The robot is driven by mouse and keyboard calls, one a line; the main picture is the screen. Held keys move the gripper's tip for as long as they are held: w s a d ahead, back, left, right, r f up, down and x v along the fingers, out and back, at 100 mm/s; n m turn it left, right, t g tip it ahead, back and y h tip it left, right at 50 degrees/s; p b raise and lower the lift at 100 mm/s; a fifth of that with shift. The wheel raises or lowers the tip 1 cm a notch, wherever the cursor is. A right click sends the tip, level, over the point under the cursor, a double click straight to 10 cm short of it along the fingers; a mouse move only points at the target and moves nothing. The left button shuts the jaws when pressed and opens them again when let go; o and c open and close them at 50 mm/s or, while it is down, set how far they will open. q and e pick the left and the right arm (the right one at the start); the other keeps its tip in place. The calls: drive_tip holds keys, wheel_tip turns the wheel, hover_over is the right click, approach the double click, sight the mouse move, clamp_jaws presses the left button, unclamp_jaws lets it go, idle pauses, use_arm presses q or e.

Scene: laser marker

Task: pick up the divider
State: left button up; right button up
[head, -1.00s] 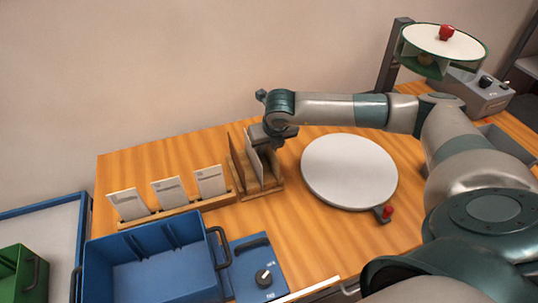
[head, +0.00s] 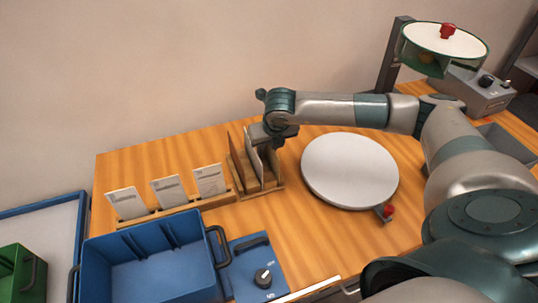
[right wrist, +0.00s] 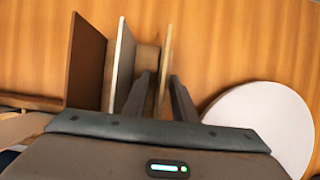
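A wooden rack (head: 261,191) holds several thin upright panels. In the right wrist view they are a dark brown panel (right wrist: 86,62), a pale grey-white panel (right wrist: 123,65) and a tan wooden panel (right wrist: 165,65). No label shows which is the divider. My right gripper (head: 276,141) is at the top of the rack, pointing down. In the right wrist view its fingers (right wrist: 161,98) are apart, with the tan panel's edge between them and a gap on the right side. The pale panel is just outside the left finger. My left gripper is not in view.
A wooden holder with several cards (head: 168,190) stands left of the rack. A round white turntable (head: 350,170) with a red knob is to the right. A blue bin (head: 150,268) and a blue control box (head: 260,262) are in front. A grey machine (head: 470,92) is at the back right.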

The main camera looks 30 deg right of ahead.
idle(0.3)
clamp_jaws()
idle(0.6)
